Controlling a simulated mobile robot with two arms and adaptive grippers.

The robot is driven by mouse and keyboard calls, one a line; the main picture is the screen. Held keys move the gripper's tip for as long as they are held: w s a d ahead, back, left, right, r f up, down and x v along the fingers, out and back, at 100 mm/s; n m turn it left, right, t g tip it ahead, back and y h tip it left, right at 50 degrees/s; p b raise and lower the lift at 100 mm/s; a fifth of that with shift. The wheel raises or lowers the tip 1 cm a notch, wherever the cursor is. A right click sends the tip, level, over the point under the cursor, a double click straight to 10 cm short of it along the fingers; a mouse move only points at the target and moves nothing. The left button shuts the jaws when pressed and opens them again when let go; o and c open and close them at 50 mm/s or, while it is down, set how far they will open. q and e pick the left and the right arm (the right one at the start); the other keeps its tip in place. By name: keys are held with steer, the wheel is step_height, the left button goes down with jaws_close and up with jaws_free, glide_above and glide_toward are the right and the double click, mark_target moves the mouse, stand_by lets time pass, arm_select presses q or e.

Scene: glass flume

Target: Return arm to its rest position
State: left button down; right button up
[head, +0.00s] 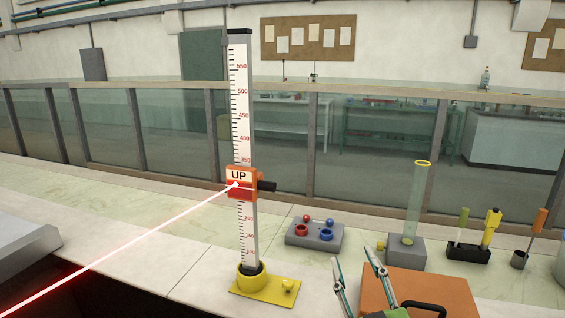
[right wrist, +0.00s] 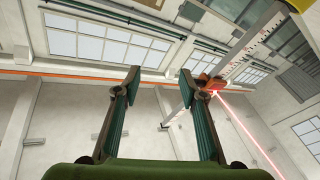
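My right gripper (head: 354,258) shows at the bottom of the head view, right of the yellow-based staff. Its two fingers point up and stand apart with nothing between them. In the right wrist view the same gripper (right wrist: 160,76) is open and empty, pointing toward the upper walls and windows. Most of the right arm is out of the head view. My left gripper does not show in either view. The measuring staff (head: 242,110) stands upright with an orange "UP" slider (head: 240,178) on it. A red beam meets the slider from the lower left.
Near the right gripper are an orange case (head: 430,290) with a black handle, a grey block (head: 315,236) with red and blue pieces, and a clear cylinder (head: 415,205). Several tools stand farther right. A glass wall (head: 275,150) runs behind.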

steer(key=s+d+f+m+g+h, duration=0.1)
steer(key=s+d+f+g, duration=0.15)
steer(key=f, duration=0.55)
steer(key=s+d+f+m+g+h, duration=0.1)
steer(key=s+d+f+g, duration=0.1)
steer(key=s+f+g, duration=0.35)
steer(key=s+d+f+m+g+h, duration=0.1)
steer(key=s+d+f, duration=0.1)
steer(key=f, duration=0.8)
steer(key=s+f+g+y, duration=0.1)
steer(key=s+f+g, duration=0.35)
steer(key=s, duration=0.45)
steer(key=s+f+g, duration=0.3)
steer(key=s+f, duration=0.3)
steer(key=s, duration=0.2)
step_height(320, 180, down, 25)
steer(key=s+g, duration=0.1)
steer(key=s+d+f+g, duration=0.1)
steer(key=s+d+f, duration=0.2)
steer(key=s+f, duration=1.4)
steer(key=shift+s+d+f, duration=0.15)
steer(key=shift+s+d, duration=0.05)
steer(key=shift+s, duration=0.25)
steer(key=shift+g, duration=0.25)
